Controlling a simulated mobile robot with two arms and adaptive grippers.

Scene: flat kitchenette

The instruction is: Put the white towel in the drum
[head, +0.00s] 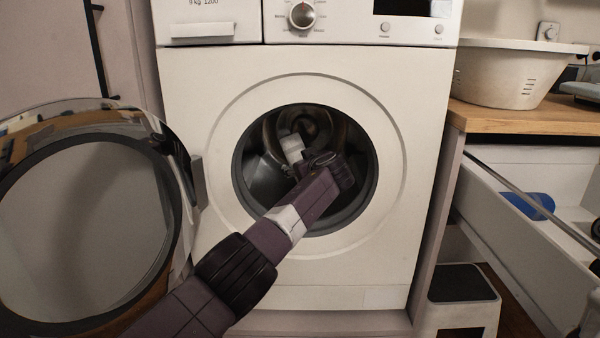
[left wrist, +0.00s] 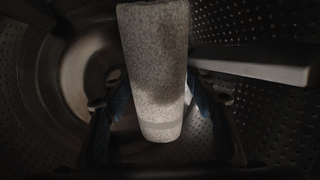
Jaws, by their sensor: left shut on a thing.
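The white towel (left wrist: 155,70) is a rolled or folded bundle between the fingers of my left gripper (left wrist: 160,115), inside the drum (left wrist: 275,120). In the head view my left arm reaches through the round opening of the washing machine, and a pale part of the towel (head: 292,148) shows past the wrist. My left gripper is shut on the towel; its fingers are mostly hidden in the head view. The drum (head: 262,172) is dark metal with perforated walls. My right gripper is in neither view.
The round washer door (head: 172,165) hangs wide open at the left. A white basin (head: 510,75) stands on the wooden counter (head: 535,118) at the right. Below it a drawer (head: 505,225) is pulled out, with a blue object (head: 528,206) in it. A dark-topped stool (head: 460,284) stands below.

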